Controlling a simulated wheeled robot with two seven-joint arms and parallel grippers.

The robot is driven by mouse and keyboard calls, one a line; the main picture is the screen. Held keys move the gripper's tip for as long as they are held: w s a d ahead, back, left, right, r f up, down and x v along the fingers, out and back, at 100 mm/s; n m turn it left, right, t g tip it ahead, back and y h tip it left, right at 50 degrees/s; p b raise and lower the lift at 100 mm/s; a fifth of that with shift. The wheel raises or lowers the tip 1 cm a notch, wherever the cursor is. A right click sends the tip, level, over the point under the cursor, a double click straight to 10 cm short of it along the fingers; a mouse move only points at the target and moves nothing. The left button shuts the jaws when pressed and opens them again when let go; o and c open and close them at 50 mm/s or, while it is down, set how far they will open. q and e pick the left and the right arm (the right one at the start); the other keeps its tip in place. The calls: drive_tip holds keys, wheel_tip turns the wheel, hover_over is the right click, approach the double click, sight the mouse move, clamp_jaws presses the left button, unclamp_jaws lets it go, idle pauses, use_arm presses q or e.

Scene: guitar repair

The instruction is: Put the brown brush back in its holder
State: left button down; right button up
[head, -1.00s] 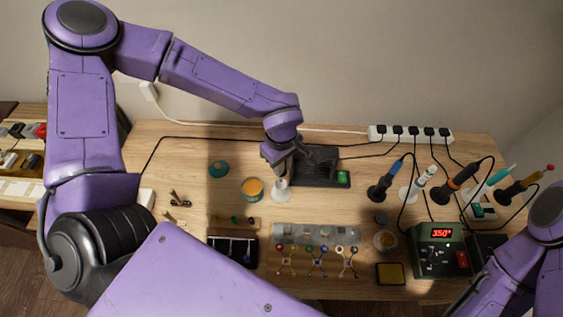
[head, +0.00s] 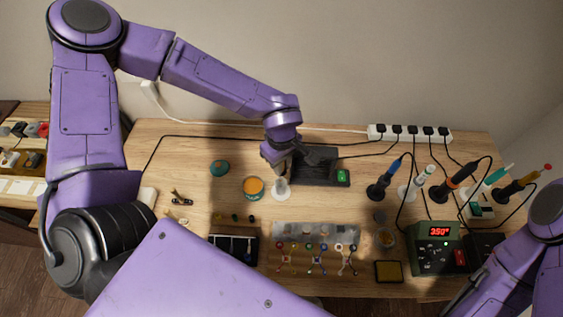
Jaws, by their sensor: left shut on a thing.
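My left gripper (head: 281,172) is in the back middle of the table, pointing down, right above a white round-based holder (head: 281,192). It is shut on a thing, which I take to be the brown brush. The brush itself is hidden by the gripper or too small to make out. I cannot tell whether it touches or is inside the holder. My right arm shows at the lower right, but its gripper is out of view.
An orange-topped tin (head: 253,188) is close on the left. Several tools stand in holders at right, such as a blue-handled one (head: 385,180), near a soldering station (head: 436,250). Cables cross the table's back.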

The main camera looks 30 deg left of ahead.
use_arm(q)
drive_tip(key=shift+f, duration=0.1)
drive_tip(key=shift+f+b, duration=0.9)
drive_tip(key=shift+f, duration=1.1)
drive_tip(key=shift+f, duration=0.1)
drive_tip(key=shift+f, duration=0.3)
drive_tip(key=shift+f, duration=0.1)
